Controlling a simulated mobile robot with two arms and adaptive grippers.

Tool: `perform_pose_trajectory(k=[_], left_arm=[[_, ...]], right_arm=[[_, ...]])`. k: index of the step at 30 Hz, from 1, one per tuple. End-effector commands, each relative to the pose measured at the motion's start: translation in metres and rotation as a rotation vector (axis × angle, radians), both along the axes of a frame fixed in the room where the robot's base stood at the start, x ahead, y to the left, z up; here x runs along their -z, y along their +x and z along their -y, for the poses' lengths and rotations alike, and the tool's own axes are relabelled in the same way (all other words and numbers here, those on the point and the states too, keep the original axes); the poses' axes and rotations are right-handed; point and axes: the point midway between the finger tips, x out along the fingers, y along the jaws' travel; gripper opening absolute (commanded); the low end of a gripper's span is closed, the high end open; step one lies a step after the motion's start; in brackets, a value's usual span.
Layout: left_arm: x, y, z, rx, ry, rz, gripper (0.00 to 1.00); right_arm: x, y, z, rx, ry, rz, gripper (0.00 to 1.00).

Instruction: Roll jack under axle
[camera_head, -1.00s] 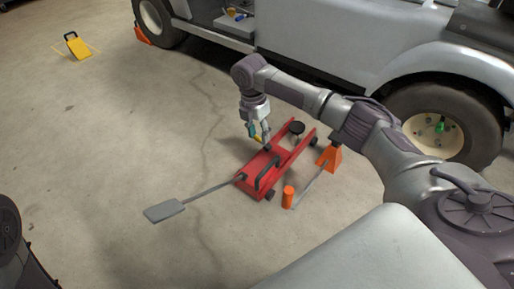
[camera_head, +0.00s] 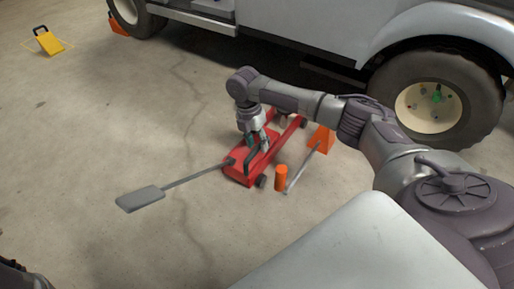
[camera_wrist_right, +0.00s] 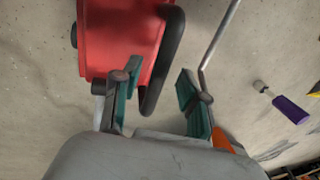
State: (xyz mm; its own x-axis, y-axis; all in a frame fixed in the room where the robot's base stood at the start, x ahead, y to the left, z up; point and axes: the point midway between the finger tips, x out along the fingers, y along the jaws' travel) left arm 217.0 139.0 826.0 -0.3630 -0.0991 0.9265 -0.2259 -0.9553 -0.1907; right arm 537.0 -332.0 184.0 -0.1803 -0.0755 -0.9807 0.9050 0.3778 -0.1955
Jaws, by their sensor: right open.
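The red floor jack (camera_head: 240,174) lies on the concrete beside the vehicle, its far end pointing toward the vehicle. It also shows in the right wrist view (camera_wrist_right: 112,38). A black loop handle (camera_wrist_right: 172,62) stands on it. A grey rod with a flat paddle (camera_head: 140,199) extends from its near end to the left. My right gripper (camera_head: 256,146) is open, low over the jack at the loop handle. In the right wrist view, the handle's lower end appears between the two spread fingers (camera_wrist_right: 160,93); contact cannot be told. The axle is hidden beneath the vehicle. My left gripper is out of view.
The grey vehicle (camera_head: 300,25) stands at the back, with a large wheel (camera_head: 432,108) at right. An orange stand (camera_head: 322,138), an orange cylinder (camera_head: 281,178) and a thin rod lie right of the jack. A yellow chock (camera_head: 48,42) sits far left.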

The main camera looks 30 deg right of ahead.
Motion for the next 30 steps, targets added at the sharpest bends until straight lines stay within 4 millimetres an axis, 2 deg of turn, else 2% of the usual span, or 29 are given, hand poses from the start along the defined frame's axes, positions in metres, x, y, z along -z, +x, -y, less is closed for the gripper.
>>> perform_pose_trajectory(k=[10, 11, 18, 30], left_arm=[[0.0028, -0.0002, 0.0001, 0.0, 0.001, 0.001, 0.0], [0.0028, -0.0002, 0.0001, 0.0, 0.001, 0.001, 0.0], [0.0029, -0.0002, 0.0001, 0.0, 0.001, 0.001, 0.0], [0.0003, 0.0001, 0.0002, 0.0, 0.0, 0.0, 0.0]], right_arm=[[0.0041, -0.0009, 0.0005, 0.001, 0.0, 0.0, 0.43], [0.0041, -0.0009, 0.0005, 0.001, 0.0, 0.0, 0.4], [0.0041, -0.0009, 0.0006, 0.001, 0.0, 0.0, 0.0], [0.003, -0.0011, 0.0024, 0.002, -0.001, -0.001, 0.0]])
